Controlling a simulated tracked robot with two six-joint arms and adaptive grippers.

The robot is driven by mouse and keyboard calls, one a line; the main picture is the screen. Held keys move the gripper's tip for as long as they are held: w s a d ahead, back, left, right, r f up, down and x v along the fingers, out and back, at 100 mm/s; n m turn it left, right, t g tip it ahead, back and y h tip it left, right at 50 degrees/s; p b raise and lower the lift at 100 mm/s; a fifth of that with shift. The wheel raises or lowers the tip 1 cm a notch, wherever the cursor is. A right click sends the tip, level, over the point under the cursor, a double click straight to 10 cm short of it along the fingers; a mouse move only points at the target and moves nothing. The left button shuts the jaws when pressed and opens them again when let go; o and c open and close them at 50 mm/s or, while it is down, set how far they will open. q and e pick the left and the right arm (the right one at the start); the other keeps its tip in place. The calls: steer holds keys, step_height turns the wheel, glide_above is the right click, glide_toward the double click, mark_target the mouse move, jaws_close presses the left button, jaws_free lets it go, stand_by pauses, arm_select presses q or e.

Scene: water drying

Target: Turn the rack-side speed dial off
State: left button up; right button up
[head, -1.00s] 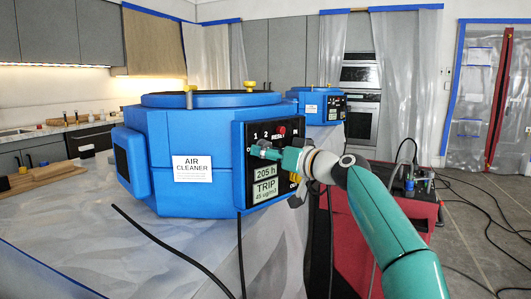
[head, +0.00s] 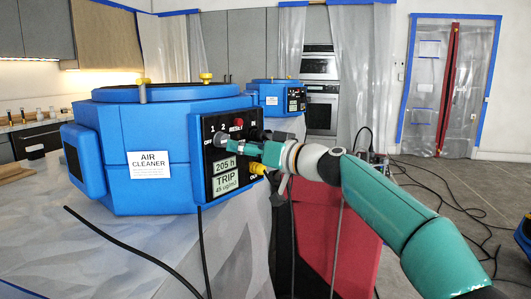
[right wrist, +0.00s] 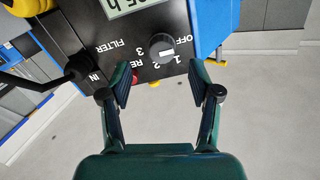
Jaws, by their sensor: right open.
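The near blue air cleaner (head: 120,190) has a black control panel (head: 207,185) with a display reading 205 h and TRIP. Its dark speed dial (right wrist: 162,47) shows in the right wrist view, with a pale mark on its face and the labels OFF, 1, 2 and 3 around it. The exact setting is hard to tell. My right gripper (right wrist: 160,82) is open, its fingers spread to either side below the dial in that view, with nothing between them. In the head view my right gripper (head: 232,143) is at the panel and partly hides it. My left gripper is not in view.
A red button (right wrist: 134,77) is close by one fingertip. A dark cable plug (right wrist: 78,68) sits at the IN port. A second blue air cleaner (head: 272,109) stands behind. Cables lie on the floor at the right.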

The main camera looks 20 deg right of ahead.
steer(key=v, duration=0.5)
steer(key=shift+s+d, duration=0.2)
steer(key=shift+s, duration=0.1)
steer(key=shift+f, duration=0.1)
